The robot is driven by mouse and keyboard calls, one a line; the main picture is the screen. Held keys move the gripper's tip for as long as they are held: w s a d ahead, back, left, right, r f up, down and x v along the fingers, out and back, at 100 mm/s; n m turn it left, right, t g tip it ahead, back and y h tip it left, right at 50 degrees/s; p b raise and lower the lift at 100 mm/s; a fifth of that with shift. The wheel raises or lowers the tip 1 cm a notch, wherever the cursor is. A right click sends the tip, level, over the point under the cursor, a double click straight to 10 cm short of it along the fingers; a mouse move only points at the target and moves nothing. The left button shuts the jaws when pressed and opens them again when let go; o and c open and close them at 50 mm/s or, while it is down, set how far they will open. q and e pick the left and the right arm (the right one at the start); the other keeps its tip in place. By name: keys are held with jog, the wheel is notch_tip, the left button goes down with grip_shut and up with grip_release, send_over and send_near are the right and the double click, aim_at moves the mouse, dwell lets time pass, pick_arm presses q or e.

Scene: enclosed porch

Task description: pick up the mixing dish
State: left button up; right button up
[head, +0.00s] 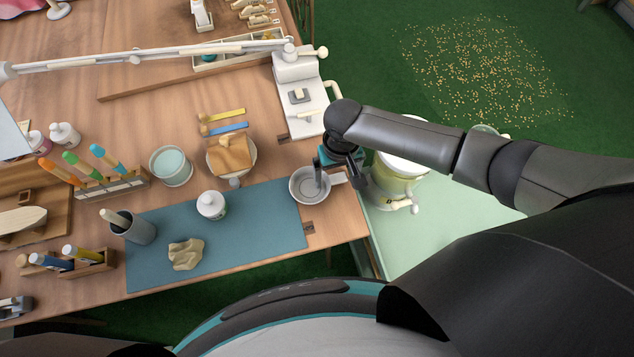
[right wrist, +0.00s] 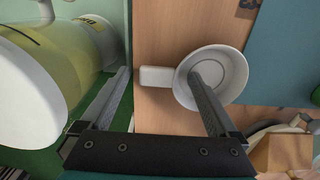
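The mixing dish (head: 298,190) seems to be the small round white dish with a short handle, near the right end of the table. It also shows in the right wrist view (right wrist: 234,68), with its handle (right wrist: 153,77) pointing left. My right gripper (head: 340,178) is open just over it. In the right wrist view, one fingertip overlaps the dish's inside and the other is left of the handle, so the handle lies between the fingers (right wrist: 158,74). I cannot tell whether they touch it. The dish looks empty. My left gripper is not in view.
A teal mat (head: 250,230) lies left of the dish, with a white bottle (head: 211,205) and a beige lump (head: 185,254) on it. A yellow-and-white container (head: 398,172) stands close on the right, past the table edge. A white machine (head: 298,90) stands behind.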

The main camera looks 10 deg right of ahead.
jog(key=c, duration=1.4)
jog(key=shift+r, duration=0.15)
